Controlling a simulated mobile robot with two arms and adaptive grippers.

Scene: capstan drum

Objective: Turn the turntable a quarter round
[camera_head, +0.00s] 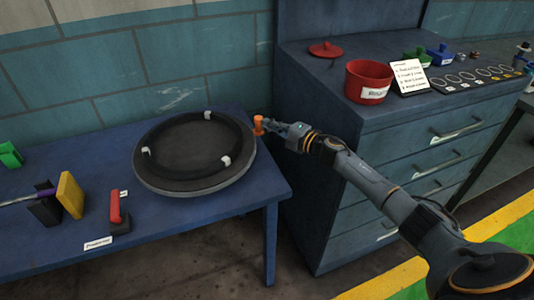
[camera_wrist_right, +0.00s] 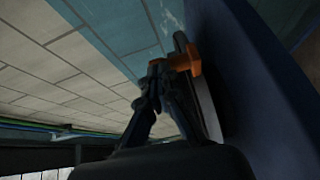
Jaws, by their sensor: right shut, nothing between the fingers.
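The turntable (camera_head: 185,150) is a dark round disc with a black ring and several white marks, lying on the blue table (camera_head: 245,205). An orange peg (camera_head: 258,124) stands at its right edge. My right gripper (camera_head: 270,127) reaches in from the right, with its fingertips beside the peg. In the right wrist view the shut fingers (camera_wrist_right: 158,75) are close to the orange peg (camera_wrist_right: 186,62); I cannot tell whether they touch it. Nothing is held between them. My left gripper is not in view.
A blue drawer cabinet (camera_head: 390,140) stands right of the table, with a red bin (camera_head: 368,82) and a red lid (camera_head: 326,49) on top. A red-handled switch (camera_head: 116,208) and a yellow block (camera_head: 70,195) are at the table's left. A tiled wall is behind.

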